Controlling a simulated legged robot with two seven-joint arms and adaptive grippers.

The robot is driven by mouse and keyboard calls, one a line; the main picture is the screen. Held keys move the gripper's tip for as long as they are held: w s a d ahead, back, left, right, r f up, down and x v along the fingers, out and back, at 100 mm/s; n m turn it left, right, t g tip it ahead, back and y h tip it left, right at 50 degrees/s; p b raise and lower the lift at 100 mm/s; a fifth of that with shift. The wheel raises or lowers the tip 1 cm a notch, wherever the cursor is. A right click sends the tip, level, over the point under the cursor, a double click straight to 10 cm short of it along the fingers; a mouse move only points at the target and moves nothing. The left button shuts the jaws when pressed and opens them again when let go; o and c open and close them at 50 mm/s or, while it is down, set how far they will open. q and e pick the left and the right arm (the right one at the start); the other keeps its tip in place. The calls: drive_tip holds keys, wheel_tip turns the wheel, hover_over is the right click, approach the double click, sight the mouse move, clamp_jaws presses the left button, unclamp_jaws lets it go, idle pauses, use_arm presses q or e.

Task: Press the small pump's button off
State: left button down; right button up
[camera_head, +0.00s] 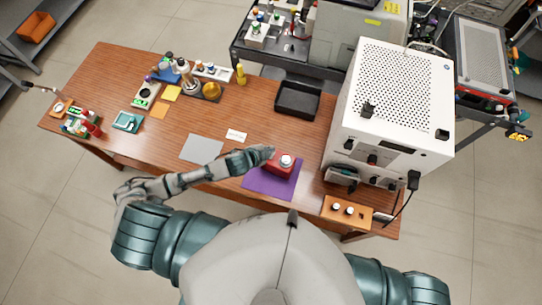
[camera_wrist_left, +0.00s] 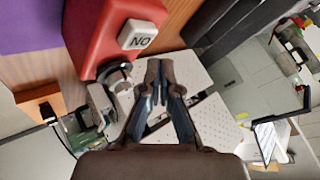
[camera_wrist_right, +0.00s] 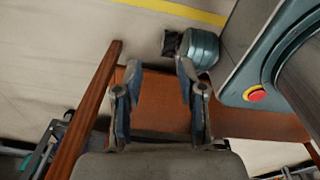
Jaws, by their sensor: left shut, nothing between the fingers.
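The small pump is a red box (camera_head: 278,165) on a purple mat (camera_head: 262,184), near the front right of the table. A round white and grey part (camera_head: 287,160) sits on its top. In the left wrist view the red box (camera_wrist_left: 105,32) fills the upper left, with a white button (camera_wrist_left: 137,34) bearing the letters N and O. My left gripper (camera_head: 269,152) is shut and empty, at the pump's left side in the head view. Its fingertips (camera_wrist_left: 159,66) show close to the button; contact cannot be told. My right gripper (camera_wrist_right: 158,68) is open and empty, hidden in the head view.
A white perforated machine (camera_head: 390,105) stands right of the pump. A black tray (camera_head: 297,100) lies behind the pump, and a grey sheet (camera_head: 202,149) to the left. Bottles stand at the back left.

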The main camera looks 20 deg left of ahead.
use_arm(q)
drive_tip(key=shift+a+f, duration=0.25)
drive_tip(key=shift+f, duration=0.3)
drive_tip(key=shift+a, duration=0.1)
drive_tip(key=shift+d, duration=0.45)
drive_tip(key=shift+a, duration=0.15)
use_arm(e)
drive_tip(key=shift+a+f, duration=0.2)
drive_tip(key=shift+a, duration=0.1)
use_arm(q)
drive_tip(key=shift+a, duration=0.15)
use_arm(e)
drive_tip(key=shift+a, duration=0.15)
drive_tip(key=shift+a, duration=0.45)
